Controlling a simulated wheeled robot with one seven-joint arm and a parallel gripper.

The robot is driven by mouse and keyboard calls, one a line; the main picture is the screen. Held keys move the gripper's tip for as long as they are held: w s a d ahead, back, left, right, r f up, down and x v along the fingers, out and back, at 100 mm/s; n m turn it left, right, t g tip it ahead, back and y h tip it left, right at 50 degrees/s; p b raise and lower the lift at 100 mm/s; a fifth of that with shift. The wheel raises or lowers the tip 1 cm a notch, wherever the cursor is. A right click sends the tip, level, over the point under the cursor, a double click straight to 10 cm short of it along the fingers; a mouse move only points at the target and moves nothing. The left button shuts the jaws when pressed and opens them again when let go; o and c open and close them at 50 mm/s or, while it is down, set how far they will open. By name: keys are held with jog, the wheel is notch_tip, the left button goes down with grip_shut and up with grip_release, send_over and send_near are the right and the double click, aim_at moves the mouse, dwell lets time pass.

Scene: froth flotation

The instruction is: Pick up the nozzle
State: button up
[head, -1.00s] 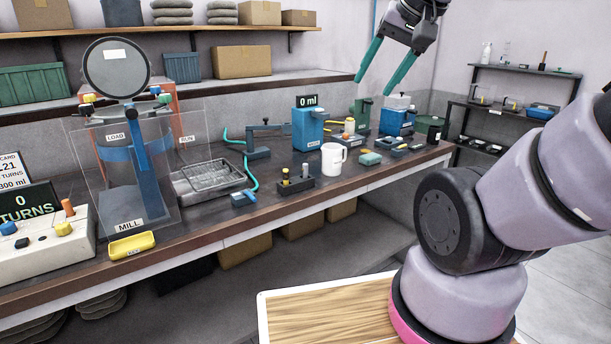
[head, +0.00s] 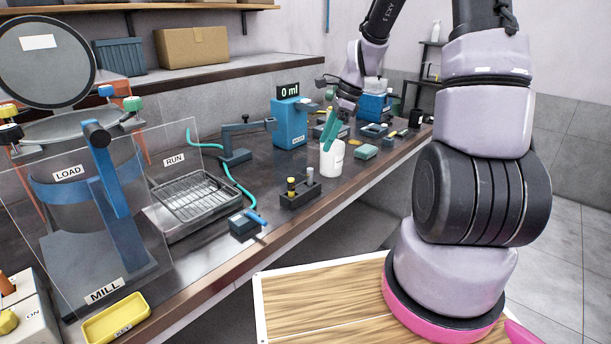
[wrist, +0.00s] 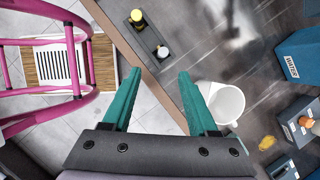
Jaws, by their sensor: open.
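The nozzle (head: 256,217) is a small blue piece at the end of a teal hose (head: 236,178). It rests on a dark block (head: 243,225) near the bench's front edge. My gripper (head: 331,133) is open and empty, pointing down over the bench by the white mug (head: 332,160), right of the nozzle and well apart from it. In the wrist view my gripper (wrist: 160,74) shows its two teal fingers spread. The mug (wrist: 225,102) is beside the right finger there. I cannot make out the nozzle in the wrist view.
A black holder (head: 300,194) with a yellow-topped and a grey-topped item stands between nozzle and mug. A metal tray (head: 195,203) lies behind the nozzle. The mill's clear shield (head: 165,190) and a yellow tray (head: 116,319) are left. A blue box (head: 289,125) stands behind the mug.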

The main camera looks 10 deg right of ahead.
aim_at(310, 168)
jog(key=shift+m, duration=0.4)
jog(key=x, duration=0.6)
jog(key=shift+w+d, duration=0.1)
jog(key=shift+w, duration=0.25)
jog(key=shift+x, duration=3.05)
grip_shut()
